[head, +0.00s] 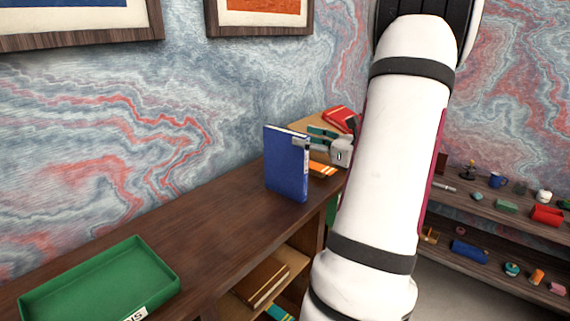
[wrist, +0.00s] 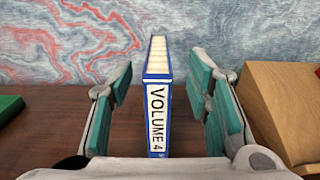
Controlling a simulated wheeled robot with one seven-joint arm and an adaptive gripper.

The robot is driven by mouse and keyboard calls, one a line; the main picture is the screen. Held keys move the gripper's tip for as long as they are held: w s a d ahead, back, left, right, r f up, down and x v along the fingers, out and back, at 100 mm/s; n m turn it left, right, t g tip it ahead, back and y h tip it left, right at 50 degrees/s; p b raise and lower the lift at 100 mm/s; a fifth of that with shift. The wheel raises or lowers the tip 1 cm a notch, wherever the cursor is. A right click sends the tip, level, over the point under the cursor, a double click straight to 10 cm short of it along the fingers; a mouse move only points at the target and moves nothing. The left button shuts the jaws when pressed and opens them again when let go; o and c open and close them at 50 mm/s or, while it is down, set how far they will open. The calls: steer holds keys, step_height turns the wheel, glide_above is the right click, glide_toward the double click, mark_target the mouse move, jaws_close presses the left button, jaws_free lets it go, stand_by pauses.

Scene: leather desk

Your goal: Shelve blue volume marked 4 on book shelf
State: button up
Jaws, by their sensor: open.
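The blue volume (head: 286,165) stands upright on the dark wooden top in the head view. In the wrist view its spine, marked VOLUME 4 (wrist: 157,115), faces me. My gripper (wrist: 160,100) is open, with one teal-padded finger on each side of the book. Gaps show between both fingers and the covers. In the head view my gripper (head: 315,143) is at the book's right edge, and my arm hides part of the area behind it. A wooden book shelf (wrist: 285,110) is partly visible at the right of the wrist view.
A green tray (head: 100,283) lies at the front left of the top. An orange book (head: 322,169) and a red item (head: 341,118) are near my gripper. Lower cubbies hold a brown book (head: 263,280). Shelves (head: 480,205) with small objects stand at the right.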

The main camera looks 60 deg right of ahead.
mark_target(290, 131)
steer(key=shift+w+d+r+p, duration=0.1)
steer(key=shift+w+p, duration=0.1)
steer(key=shift+w, duration=0.85)
steer(key=shift+w+d+f+p, duration=0.1)
steer(key=shift+w+p, duration=0.1)
steer(key=shift+w, duration=0.8)
steer(key=shift+w+d+r+p, duration=0.1)
steer(key=shift+w+p, duration=0.1)
steer(key=shift+w, duration=0.85)
jaws_close()
